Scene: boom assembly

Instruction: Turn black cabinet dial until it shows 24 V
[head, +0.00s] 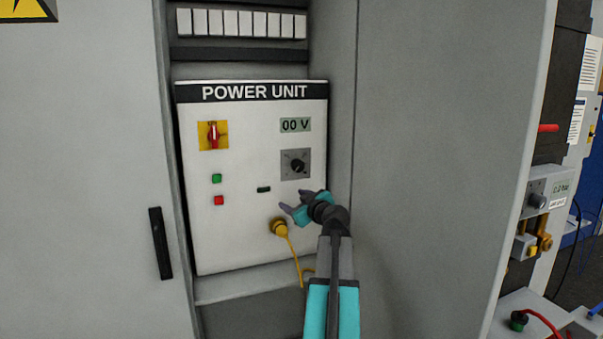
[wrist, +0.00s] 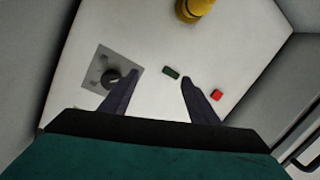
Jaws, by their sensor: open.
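The black dial (head: 297,166) sits on a grey square plate at the right of the white POWER UNIT panel (head: 250,240). The display (head: 296,125) above it reads 00 V. In the wrist view the dial (wrist: 112,78) lies left of the fingers, close beside the left finger in the picture. My gripper (head: 293,202) is open and empty in front of the panel, below the dial in the head view. In the wrist view its fingertips (wrist: 158,80) are spread, with the dark green rectangular part between them in the picture. The gap to the panel is hard to judge.
A red switch on a yellow plate (head: 213,134), a green button (head: 216,178) and a red button (head: 219,200) are on the panel's left. A yellow plug (head: 279,227) with a cable sticks out below my gripper. Grey cabinet walls (head: 338,100) flank the panel.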

